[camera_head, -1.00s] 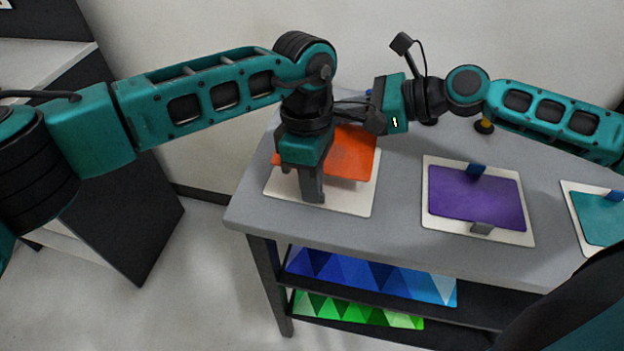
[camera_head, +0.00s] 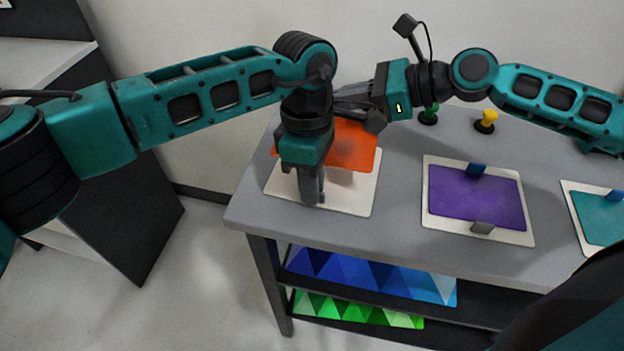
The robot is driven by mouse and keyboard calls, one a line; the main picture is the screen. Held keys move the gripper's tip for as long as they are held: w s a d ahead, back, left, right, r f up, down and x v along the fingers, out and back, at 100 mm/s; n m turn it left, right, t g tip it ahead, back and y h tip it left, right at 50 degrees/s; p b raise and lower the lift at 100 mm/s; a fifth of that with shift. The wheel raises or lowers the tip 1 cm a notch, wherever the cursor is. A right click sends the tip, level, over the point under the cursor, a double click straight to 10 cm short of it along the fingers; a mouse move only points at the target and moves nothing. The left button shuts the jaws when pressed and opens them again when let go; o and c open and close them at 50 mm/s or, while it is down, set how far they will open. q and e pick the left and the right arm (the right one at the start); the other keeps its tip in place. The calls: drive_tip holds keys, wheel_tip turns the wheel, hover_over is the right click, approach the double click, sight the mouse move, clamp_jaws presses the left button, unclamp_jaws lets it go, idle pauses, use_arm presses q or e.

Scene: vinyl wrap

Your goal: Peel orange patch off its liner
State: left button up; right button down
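The orange patch (camera_head: 352,148) hangs tilted above its cream liner (camera_head: 352,200), with the liner's front bare and a shadow on it. The liner lies on the grey table's left end. My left gripper (camera_head: 312,198) points down in front of the patch, its fingertips at the liner's front left part. Whether its fingers are parted is unclear. My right gripper (camera_head: 345,106) reaches in from the right at the patch's far edge. Its fingertips are partly hidden behind my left wrist; the patch is raised where it reaches, so it appears shut on the patch.
A purple patch (camera_head: 475,200) on a liner with blue and grey clips lies to the right. A teal patch (camera_head: 600,215) lies farther right. Green (camera_head: 428,114) and yellow (camera_head: 485,122) pegs stand at the back. Patterned blue (camera_head: 370,278) and green (camera_head: 355,312) sheets lie on shelves below.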

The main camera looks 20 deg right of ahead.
use_arm(q)
drive_tip(key=shift+o, duration=1)
drive_tip(key=shift+w+d, duration=0.1)
drive_tip(key=r, duration=0.4)
drive_tip(key=w+r, duration=0.1)
drive_tip(key=r, duration=0.3)
drive_tip(key=w+r, duration=0.1)
drive_tip(key=r, duration=0.3)
drive_tip(key=shift+w+d, duration=0.1)
drive_tip(key=shift+f, duration=0.1)
